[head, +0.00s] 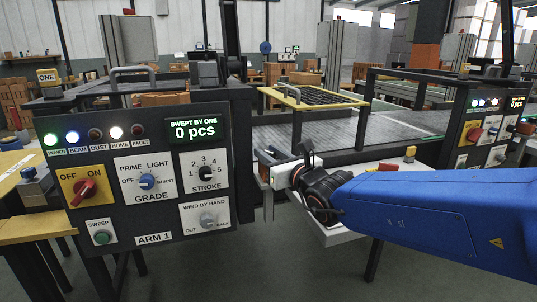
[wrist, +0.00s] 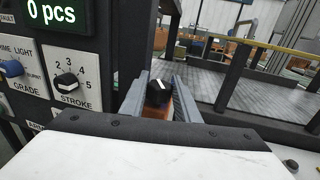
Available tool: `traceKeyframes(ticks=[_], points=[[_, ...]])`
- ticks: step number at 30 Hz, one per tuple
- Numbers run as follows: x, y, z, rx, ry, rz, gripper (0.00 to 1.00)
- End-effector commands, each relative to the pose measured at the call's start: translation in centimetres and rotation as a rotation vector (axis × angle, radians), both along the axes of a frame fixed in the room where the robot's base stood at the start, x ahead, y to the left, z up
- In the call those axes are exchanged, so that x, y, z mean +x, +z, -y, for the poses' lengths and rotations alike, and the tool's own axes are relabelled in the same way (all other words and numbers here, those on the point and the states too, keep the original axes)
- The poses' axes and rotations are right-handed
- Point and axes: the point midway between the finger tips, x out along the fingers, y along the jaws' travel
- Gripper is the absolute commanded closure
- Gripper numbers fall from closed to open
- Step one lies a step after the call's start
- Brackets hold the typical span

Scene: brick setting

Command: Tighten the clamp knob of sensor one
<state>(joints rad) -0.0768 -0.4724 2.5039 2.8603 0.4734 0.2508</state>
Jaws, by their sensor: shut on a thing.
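A black round knob (wrist: 158,97) with a white pointer line sits between the two grey fingers of my gripper (wrist: 160,86) in the wrist view. My gripper is shut on this knob. An orange-brown part shows just below the knob; most of it is hidden. In the head view my gripper (head: 270,163) is at the right edge of the ARM 1 panel (head: 222,140), and the knob cannot be made out there. No label on the knob is readable, so I cannot tell its sensor number.
The ARM 1 panel carries a red ON/OFF switch (head: 84,190), a GRADE knob (head: 147,181), a STROKE knob (head: 205,174) and a display reading 0 pcs (head: 194,131). A grey conveyor deck (head: 385,128) with black rails lies behind my gripper. A second panel (head: 490,125) stands at right.

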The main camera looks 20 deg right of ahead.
Motion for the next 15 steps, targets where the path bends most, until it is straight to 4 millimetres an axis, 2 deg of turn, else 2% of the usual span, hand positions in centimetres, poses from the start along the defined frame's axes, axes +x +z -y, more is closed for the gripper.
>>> traceKeyframes(ticks=[2, 3, 5, 15], points=[[0.06, 0.21, 0.13, 0.002, -0.003, 0.004, 0.94], [0.06, 0.21, 0.13, 0.002, -0.003, 0.004, 0.69], [0.06, 0.21, 0.13, 0.002, -0.003, 0.004, 0.55], [0.03, 0.27, 0.05, 0.002, -0.001, 0.003, 0.53]])
